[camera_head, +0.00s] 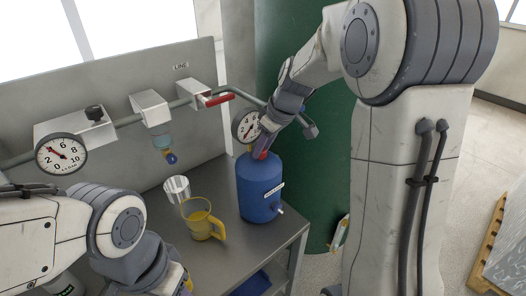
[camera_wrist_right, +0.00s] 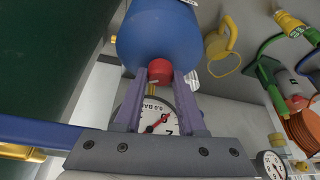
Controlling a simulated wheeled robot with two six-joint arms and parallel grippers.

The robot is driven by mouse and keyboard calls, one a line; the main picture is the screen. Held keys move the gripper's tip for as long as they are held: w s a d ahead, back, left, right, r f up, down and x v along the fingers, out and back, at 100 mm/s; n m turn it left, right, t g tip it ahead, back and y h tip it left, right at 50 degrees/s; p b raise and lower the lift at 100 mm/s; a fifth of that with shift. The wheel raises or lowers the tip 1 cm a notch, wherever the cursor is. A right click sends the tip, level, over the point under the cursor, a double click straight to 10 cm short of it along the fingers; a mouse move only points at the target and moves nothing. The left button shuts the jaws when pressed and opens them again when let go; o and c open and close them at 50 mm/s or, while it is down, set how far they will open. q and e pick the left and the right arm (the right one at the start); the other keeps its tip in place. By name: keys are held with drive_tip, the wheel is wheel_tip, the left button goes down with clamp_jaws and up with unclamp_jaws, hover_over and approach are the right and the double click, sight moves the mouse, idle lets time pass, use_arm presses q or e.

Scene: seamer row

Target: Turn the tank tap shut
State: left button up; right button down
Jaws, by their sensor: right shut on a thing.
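The blue tank (camera_head: 260,188) stands upright on the grey bench, with a label and a small spout on its side. A red tap knob (camera_wrist_right: 160,69) sits on top of the tank (camera_wrist_right: 162,32). My right gripper (camera_wrist_right: 160,82) is shut on this red knob, one finger on each side. In the head view the right gripper (camera_head: 263,150) comes down from above and hides much of the knob. My left arm comes in at the lower left; its gripper is outside the frame.
A yellow jug (camera_head: 197,222) and a metal cup (camera_head: 177,189) stand on the bench left of the tank. A round gauge (camera_head: 246,125) is close to my right gripper. A pipe line with a red lever (camera_head: 220,99) runs behind. A large green cylinder (camera_head: 330,165) stands behind the tank.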

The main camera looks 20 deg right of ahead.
idle(0.4)
drive_tip(key=c, duration=0.5)
unclamp_jaws()
